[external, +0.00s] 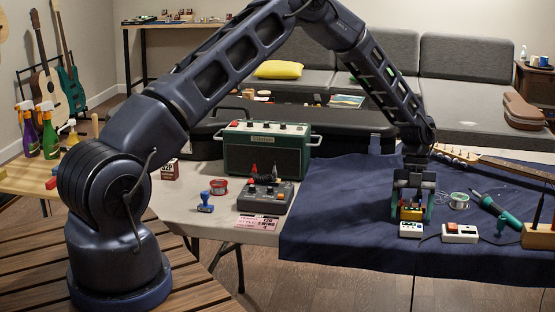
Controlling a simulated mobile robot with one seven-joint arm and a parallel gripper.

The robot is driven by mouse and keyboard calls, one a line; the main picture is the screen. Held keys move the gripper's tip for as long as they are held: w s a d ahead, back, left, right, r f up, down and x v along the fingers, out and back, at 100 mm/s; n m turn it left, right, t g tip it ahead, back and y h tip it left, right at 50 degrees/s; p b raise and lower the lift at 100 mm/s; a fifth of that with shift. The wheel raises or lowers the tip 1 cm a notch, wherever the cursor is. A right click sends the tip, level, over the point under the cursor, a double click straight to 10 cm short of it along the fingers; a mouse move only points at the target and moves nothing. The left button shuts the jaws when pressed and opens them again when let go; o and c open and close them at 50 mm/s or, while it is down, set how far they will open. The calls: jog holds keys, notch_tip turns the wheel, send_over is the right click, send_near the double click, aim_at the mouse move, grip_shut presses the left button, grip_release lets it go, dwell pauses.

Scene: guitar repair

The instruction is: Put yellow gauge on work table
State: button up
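A small yellow gauge (411,214) sits low between the fingers of my gripper (411,212), in the right part of the external view. The fingers reach down on both sides of it, well apart. At this size I cannot tell whether they touch it. It is at or just above the dark blue cloth (335,225) that covers the right part of the long table. A small white device (411,230) lies just in front of the gauge and hides its lower edge.
A green amplifier (265,150) and a grey pedal unit (264,195) stand left. The cloth's left part is clear.

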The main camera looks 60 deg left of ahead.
jog(key=v, duration=1.2)
jog(key=s+d+r+n+t+y, duration=0.2)
jog(key=s+r+n, duration=0.4)
jog(key=s+r, duration=0.75)
jog(key=s+d+r+n+t+y, duration=0.15)
jog(key=s+r+n, duration=0.55)
jog(key=s+r, duration=0.7)
jog(key=s+r+n+t, duration=0.2)
jog(key=s+n, duration=0.5)
jog(key=s, duration=0.7)
jog(key=s+r+n+t, duration=0.2)
jog(key=s+n, duration=0.5)
jog(key=s, duration=0.7)
jog(key=shift+v, duration=0.75)
